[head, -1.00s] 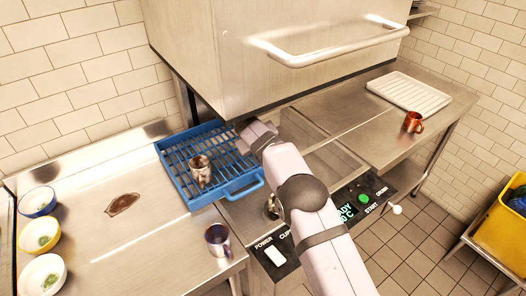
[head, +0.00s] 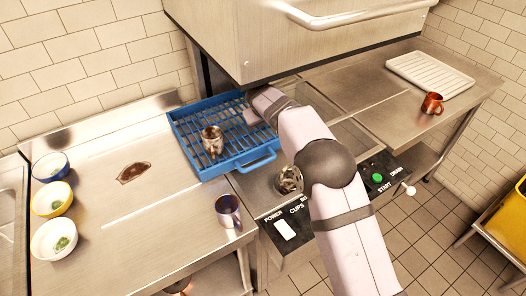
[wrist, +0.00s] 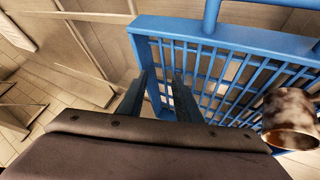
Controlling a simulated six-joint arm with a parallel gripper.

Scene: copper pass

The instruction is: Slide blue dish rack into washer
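The blue dish rack (head: 187,127) sits across the left counter's edge, at the left side of the washer's opening. A stained metal-looking mug (head: 212,141) stands in it and shows at the right of the wrist view (wrist: 291,122). The washer's steel hood (head: 330,35) is raised above its bay. My gripper (head: 258,108) is at the rack's washer-side end, its tips unclear in the head view. In the wrist view its two dark fingers (wrist: 163,82) stand apart, close to the rack's end wall (wrist: 146,62). Contact between fingers and rack cannot be told.
A dark mug (head: 228,212) stands near the left counter's front edge. A copper mug (head: 432,104) and white drain tray (head: 431,76) occupy the right counter. The control panel (head: 290,226) is in front.

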